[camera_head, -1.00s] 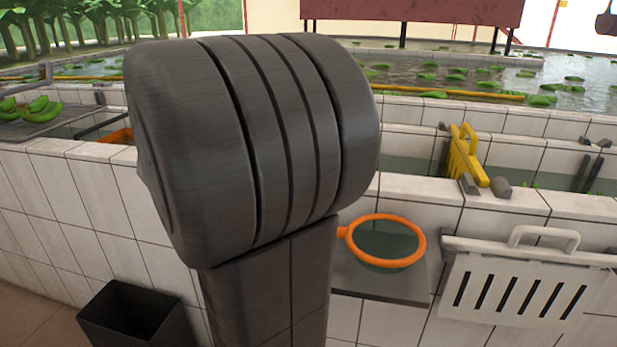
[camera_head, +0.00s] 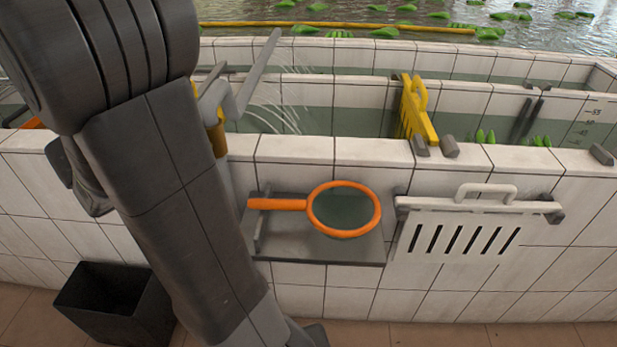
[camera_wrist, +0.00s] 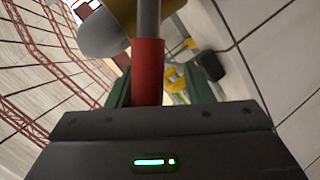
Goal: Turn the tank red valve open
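In the wrist view a red sleeve (camera_wrist: 148,70) on a grey bar lies between the two dark green fingers of my gripper (camera_wrist: 160,88). It is close to the left finger, with a gap to the right one; I cannot tell whether it touches. A brass-coloured and grey rounded part (camera_wrist: 108,35) is behind it. In the head view a brass-coloured fitting (camera_head: 216,132) with grey pipe parts stands at the tank's front wall, partly behind my arm. The red handle and my fingers are hidden there.
An orange hand net (camera_head: 344,209) rests on a grey shelf on the tiled wall. A white slotted panel (camera_head: 465,232) hangs right of it. A yellow slotted gate (camera_head: 416,112) stands at the tank edge. A black bin (camera_head: 115,305) is on the floor at left.

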